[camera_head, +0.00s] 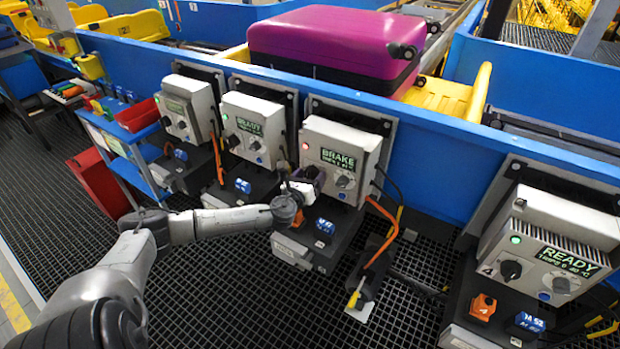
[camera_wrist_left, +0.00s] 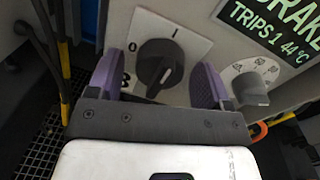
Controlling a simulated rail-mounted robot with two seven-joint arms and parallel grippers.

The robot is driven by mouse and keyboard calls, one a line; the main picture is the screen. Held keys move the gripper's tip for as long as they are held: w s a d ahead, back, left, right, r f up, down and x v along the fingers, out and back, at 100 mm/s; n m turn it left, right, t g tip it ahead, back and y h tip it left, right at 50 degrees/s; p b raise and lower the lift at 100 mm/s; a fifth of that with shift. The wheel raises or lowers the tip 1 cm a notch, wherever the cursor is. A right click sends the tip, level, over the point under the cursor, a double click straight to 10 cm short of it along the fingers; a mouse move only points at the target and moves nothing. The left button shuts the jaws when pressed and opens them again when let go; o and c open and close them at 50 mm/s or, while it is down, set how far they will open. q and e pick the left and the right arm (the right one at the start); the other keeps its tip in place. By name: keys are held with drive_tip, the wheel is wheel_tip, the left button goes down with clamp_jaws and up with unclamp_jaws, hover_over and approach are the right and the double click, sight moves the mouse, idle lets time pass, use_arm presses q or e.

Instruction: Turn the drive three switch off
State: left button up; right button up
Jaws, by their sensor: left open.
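The drive three box (camera_head: 341,138) is a pale cabinet with a lit red lamp and a green BRAKE display (camera_head: 338,160). Its black rotary switch (camera_wrist_left: 160,66) sits on a white plate marked 0 at upper left and I at upper right. I cannot tell clearly which mark the knob points to. My right gripper is not in view.
A grey dial (camera_wrist_left: 250,88) is right of the fingers. Drive boxes with READY displays stand left (camera_head: 253,128) and right (camera_head: 553,250). Orange and black cables (camera_head: 385,230) hang right of drive three. A magenta suitcase (camera_head: 335,45) lies on the conveyor behind the blue wall.

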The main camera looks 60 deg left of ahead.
use_arm(q)
drive_tip(key=c, duration=0.9)
